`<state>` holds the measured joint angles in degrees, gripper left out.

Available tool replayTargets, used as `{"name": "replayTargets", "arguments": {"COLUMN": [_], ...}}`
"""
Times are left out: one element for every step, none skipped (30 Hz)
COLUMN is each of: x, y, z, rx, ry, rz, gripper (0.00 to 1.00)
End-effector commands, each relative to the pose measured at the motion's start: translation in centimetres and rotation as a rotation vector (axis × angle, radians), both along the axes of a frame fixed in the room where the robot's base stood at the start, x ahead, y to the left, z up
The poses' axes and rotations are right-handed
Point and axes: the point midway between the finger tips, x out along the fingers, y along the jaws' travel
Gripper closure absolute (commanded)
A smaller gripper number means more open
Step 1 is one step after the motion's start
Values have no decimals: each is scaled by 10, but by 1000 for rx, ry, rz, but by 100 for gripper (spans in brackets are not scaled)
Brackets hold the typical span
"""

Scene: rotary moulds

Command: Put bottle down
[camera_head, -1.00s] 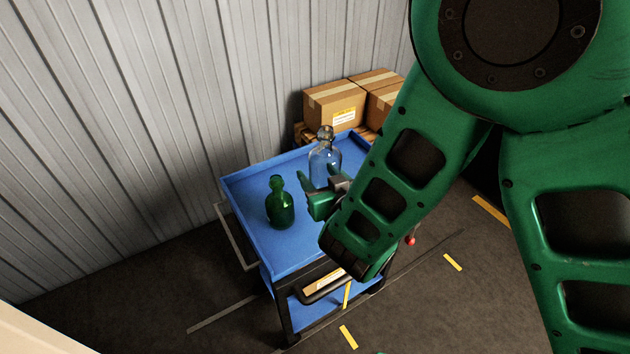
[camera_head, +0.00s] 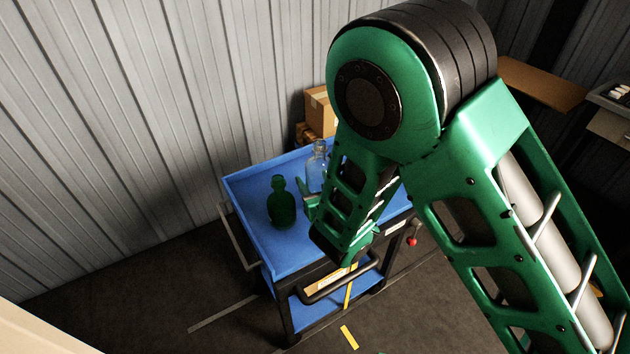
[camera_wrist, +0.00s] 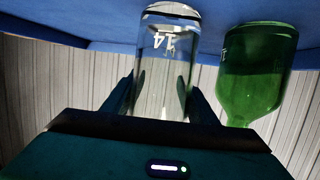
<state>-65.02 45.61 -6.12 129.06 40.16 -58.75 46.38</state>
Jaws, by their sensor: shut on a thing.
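A clear glass bottle (camera_head: 317,172) is upright over the blue cart top (camera_head: 262,178), towards its back right. My gripper (camera_head: 311,197) is shut on this bottle, and my arm partly hides it. In the wrist view, which is upside down, the clear bottle (camera_wrist: 167,65) is between my two fingers (camera_wrist: 160,97), with its base close to the blue surface. I cannot tell whether the base touches it. A green glass bottle (camera_head: 281,206) stands upright on the cart to the left, apart from the clear one; it also shows in the wrist view (camera_wrist: 255,75).
The cart has a raised blue rim and a black handle (camera_head: 340,284) at the front. Cardboard boxes (camera_head: 320,112) are behind it by the corrugated wall (camera_head: 130,110). The cart's left front part is clear around the green bottle.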

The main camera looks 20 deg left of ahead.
Motion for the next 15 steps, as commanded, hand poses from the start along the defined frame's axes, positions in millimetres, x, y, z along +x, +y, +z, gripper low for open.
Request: {"name": "replayTargets", "arguments": {"x": [0,0,0,0,0,0,0,0,0,0,0,0,0,0,0], "y": [0,0,0,0,0,0,0,0,0,0,0,0,0,0,0], "z": [1,1,1,1,1,1,0,0,-1,-2,-3,-3,-3,-3,-3], "rx": [1,2,1,1,1,1,1,1,1,2,1,1,1,1,1], "ry": [-2,-2,-2,-2,-2,-2,-2,-2,-2,-1,1,1,1,1,1], "rz": [0,0,0,0,0,0,0,0,0,0,0,0,0,0,0], "gripper": [91,91,91,91,91,91,91,91,91,91,45,35,29,29,29]}}
